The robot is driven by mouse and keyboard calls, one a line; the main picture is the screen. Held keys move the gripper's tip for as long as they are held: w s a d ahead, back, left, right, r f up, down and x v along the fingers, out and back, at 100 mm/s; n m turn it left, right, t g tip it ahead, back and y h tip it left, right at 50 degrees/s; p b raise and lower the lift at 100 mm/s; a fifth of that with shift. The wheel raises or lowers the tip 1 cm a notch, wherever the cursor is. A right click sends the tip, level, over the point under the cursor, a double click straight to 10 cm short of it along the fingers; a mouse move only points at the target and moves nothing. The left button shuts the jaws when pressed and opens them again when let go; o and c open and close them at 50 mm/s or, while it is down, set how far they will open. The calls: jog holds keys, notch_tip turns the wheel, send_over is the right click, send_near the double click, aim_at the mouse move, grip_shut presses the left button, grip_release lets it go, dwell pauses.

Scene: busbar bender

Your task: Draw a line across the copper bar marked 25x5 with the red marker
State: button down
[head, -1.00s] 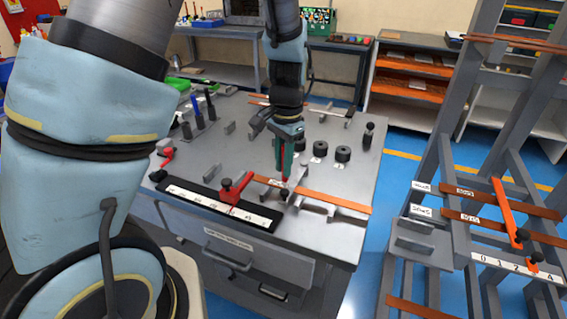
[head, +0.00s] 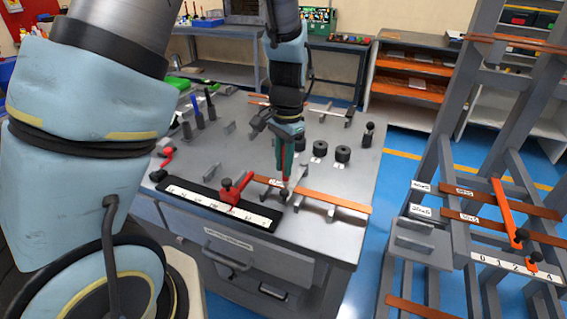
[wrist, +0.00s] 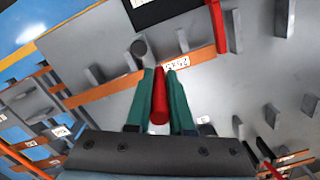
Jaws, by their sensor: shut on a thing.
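My gripper (head: 284,168) has teal fingers and is shut on the red marker (wrist: 159,96), which points down over the bench. A copper bar (head: 335,201) lies across grey supports on the bench, with a white label near its left end; the label also shows in the wrist view (wrist: 177,64), but its text is too small to read surely. The marker's lower end (head: 285,180) is at the bar beside the label. I cannot tell whether the tip touches the bar. No drawn line can be made out.
A red clamp (head: 233,187) and a white scale strip (head: 190,199) sit left of the bar. Black cylinders (head: 342,153) stand at the right rear. A rack (head: 450,165) at the right holds more labelled copper bars.

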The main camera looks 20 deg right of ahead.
jog(key=shift+w+d+p, duration=0.5)
jog(key=shift+w+d, duration=0.3)
jog(key=shift+w, duration=0.1)
dwell(1.9)
notch_tip(320, 180, up, 7)
jog(key=p, duration=0.4)
jog(key=shift+p, duration=0.4)
dwell(0.6)
